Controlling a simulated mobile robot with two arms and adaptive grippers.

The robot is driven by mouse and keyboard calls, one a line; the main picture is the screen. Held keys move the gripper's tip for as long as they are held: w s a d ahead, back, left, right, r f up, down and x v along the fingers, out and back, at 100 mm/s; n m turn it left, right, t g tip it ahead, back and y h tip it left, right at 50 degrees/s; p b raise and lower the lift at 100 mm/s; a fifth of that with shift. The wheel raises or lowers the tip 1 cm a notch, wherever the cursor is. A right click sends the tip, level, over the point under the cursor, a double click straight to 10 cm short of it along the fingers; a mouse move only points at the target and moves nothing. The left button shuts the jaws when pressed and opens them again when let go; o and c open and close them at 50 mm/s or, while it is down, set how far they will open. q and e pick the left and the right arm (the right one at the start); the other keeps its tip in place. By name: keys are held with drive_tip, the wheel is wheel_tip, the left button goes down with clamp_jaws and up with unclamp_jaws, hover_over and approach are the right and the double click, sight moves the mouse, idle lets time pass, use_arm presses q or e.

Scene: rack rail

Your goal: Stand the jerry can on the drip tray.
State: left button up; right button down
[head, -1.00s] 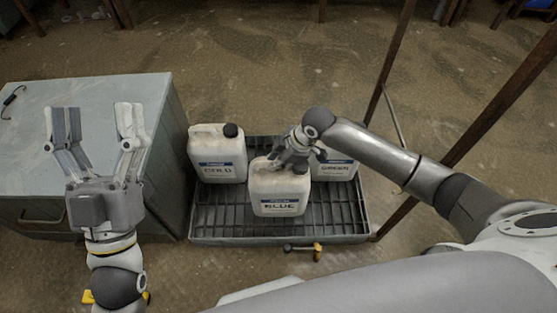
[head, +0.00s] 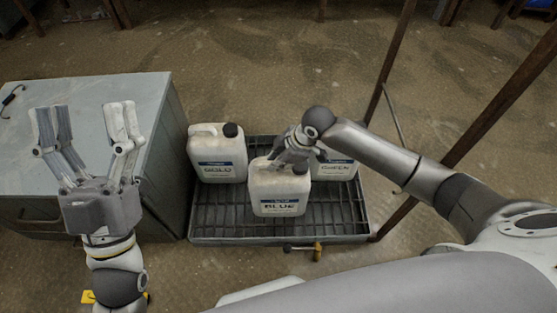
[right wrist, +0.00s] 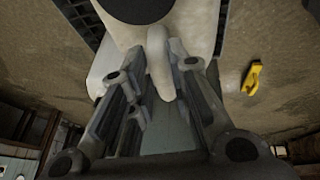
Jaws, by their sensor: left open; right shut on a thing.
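A white jerry can labelled BLUE (head: 279,193) is upright at the front middle of the drip tray (head: 232,222), a dark grate with a grey rim. I cannot tell whether its base touches the grate. My right gripper (head: 292,158) is shut on the can's top handle; the handle (right wrist: 160,62) shows between the fingers in the right wrist view. White cans labelled GOLD (head: 217,155) and GREEN (head: 336,168) stand at the tray's back left and back right. GREEN is partly hidden by my right gripper and the BLUE can. My left gripper (head: 83,112) is open and empty over the cabinet.
A grey cabinet (head: 150,95) stands left of the tray. Rusty posts (head: 393,60) rise at the right. The grate is bare at front left and front right.

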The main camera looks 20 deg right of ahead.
drive_tip(key=shift+w+f, duration=0.1)
drive_tip(key=shift+f, duration=0.25)
idle(0.3)
drive_tip(key=c, duration=1.3)
unclamp_jaws()
drive_tip(key=shift+s+f, duration=0.2)
drive_tip(key=shift+f, duration=0.05)
drive_tip(key=v, duration=1.2)
drive_tip(key=shift+r, duration=0.2)
